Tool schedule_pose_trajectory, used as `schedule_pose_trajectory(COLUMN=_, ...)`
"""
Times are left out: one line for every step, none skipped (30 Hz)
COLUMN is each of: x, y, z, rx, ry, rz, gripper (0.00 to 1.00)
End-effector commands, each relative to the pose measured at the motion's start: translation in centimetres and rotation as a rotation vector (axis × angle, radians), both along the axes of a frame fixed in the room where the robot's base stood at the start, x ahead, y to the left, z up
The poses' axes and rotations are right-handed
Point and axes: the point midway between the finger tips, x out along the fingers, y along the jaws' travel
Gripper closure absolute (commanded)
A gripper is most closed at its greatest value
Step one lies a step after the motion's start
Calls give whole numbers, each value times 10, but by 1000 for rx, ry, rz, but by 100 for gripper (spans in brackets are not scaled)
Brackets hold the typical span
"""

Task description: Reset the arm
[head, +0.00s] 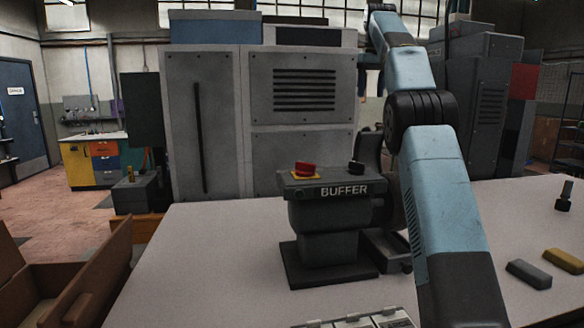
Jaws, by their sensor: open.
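My blue and dark grey arm rises from the bottom right of the head view, bends at a black joint, and runs up to the top edge. My gripper cannot be made out in this view. A grey machine labelled BUFFER (333,215) stands on the light table (210,250), left of my arm. It has a red button (305,168) on a yellow base and a black knob (356,167) on top. My arm hides part of the machine's right side.
A grey block (528,274) and a yellow block (564,261) lie on the table at right, with a small dark upright tool (564,196) behind them. An open cardboard box (75,275) is at left. Large grey cabinets (205,125) stand behind. The table's left part is clear.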

Motion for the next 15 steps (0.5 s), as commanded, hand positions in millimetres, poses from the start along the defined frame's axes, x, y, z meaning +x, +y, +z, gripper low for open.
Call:
schedule_pose_trajectory(x=-7, y=2, z=7, rx=2, ry=-9, rz=-4, gripper=41)
schedule_pose_trajectory(x=-10, y=3, z=9, rx=3, ry=-12, rz=-7, gripper=41)
schedule_pose_trajectory(x=-16, y=4, z=14, rx=6, ry=-20, rz=-12, gripper=41)
schedule_pose_trajectory(x=-20, y=5, z=16, rx=7, ry=-24, rz=-16, gripper=41)
schedule_pose_trajectory(x=-25, y=5, z=18, rx=8, ry=-29, rz=-20, gripper=41)
schedule_pose_trajectory(x=-31, y=7, z=21, rx=10, ry=-36, rz=-24, gripper=41)
schedule_pose_trajectory(x=-36, y=8, z=24, rx=11, ry=-41, rz=-27, gripper=41)
schedule_pose_trajectory(x=-41, y=9, z=25, rx=12, ry=-46, rz=-30, gripper=41)
schedule_pose_trajectory(x=-48, y=10, z=27, rx=13, ry=-52, rz=-34, gripper=41)
schedule_pose_trajectory(x=-53, y=12, z=28, rx=14, ry=-58, rz=-37, gripper=41)
schedule_pose_trajectory(x=-58, y=13, z=29, rx=16, ry=-63, rz=-40, gripper=41)
schedule_pose_trajectory(x=-66, y=15, z=30, rx=17, ry=-70, rz=-44, gripper=41)
schedule_pose_trajectory(x=-71, y=16, z=31, rx=19, ry=-75, rz=-46, gripper=41)
schedule_pose_trajectory(x=-77, y=18, z=32, rx=20, ry=-80, rz=-49, gripper=41)
schedule_pose_trajectory(x=-86, y=20, z=32, rx=21, ry=-86, rz=-52, gripper=41)
